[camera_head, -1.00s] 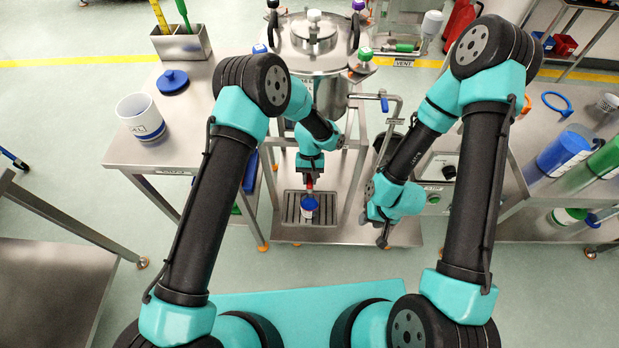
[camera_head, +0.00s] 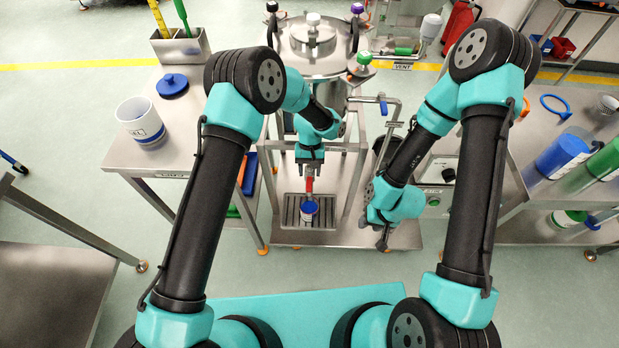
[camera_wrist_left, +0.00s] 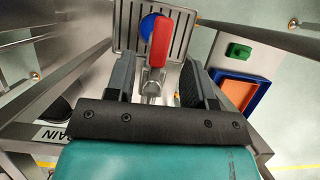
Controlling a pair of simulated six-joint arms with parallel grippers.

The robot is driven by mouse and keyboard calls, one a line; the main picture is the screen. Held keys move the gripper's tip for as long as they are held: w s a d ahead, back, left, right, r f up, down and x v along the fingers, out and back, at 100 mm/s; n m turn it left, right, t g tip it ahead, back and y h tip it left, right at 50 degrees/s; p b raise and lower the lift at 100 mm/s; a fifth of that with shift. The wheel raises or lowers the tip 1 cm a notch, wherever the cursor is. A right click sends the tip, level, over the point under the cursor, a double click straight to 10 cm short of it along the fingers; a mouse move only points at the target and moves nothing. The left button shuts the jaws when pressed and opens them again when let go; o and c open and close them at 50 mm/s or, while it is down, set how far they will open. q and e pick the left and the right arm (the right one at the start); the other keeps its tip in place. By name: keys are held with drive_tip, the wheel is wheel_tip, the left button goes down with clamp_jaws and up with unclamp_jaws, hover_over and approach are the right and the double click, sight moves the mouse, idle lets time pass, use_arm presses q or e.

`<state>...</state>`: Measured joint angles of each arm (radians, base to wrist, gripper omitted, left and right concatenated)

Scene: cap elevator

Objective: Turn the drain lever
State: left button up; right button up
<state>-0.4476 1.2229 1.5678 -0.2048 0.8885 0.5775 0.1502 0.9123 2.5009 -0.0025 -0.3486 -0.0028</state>
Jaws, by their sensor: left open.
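In the left wrist view the red lever (camera_wrist_left: 159,42) lies between the two dark fingers of my left gripper (camera_wrist_left: 156,66), with gaps on both sides. The left gripper (camera_head: 310,170) is open at the lever in the head view. A small container with a blue top (camera_head: 309,208) stands on the slotted drip tray (camera_head: 291,212) under the lever. My right gripper (camera_head: 382,238) hangs to the right of the tray, away from the lever; its jaws are unclear.
The steel vessel (camera_head: 312,62) stands behind in a frame. A bent pipe with a blue handle (camera_head: 383,105) is on the right.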

use_arm(q)
drive_tip(key=shift+v, duration=1.4)
